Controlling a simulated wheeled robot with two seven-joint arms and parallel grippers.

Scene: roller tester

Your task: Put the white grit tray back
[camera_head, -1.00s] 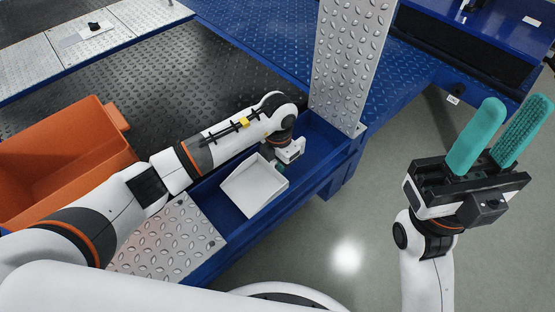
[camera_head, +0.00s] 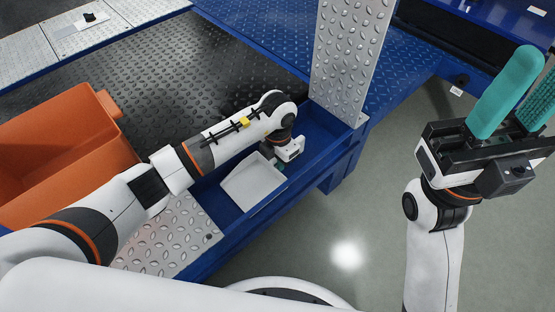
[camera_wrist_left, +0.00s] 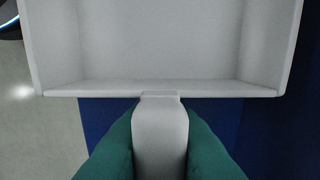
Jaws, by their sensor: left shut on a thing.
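The white grit tray (camera_head: 252,182) is in the blue trough (camera_head: 312,130) of the machine frame in the head view. My left gripper (camera_head: 281,163) is at the tray's far right side. In the left wrist view, its green fingers (camera_wrist_left: 160,150) are shut on the handle of the white tray (camera_wrist_left: 160,45). The tray is empty. Whether its underside touches the trough floor cannot be told. My right gripper (camera_head: 514,98) is raised at the right of the head view, its green fingers apart with nothing between them.
An orange bin (camera_head: 60,150) stands on the black deck at left. A silver tread-plate post (camera_head: 350,60) rises just behind the trough. A tread-plate cover (camera_head: 172,235) borders the trough at lower left. The grey floor (camera_head: 350,225) at right is clear.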

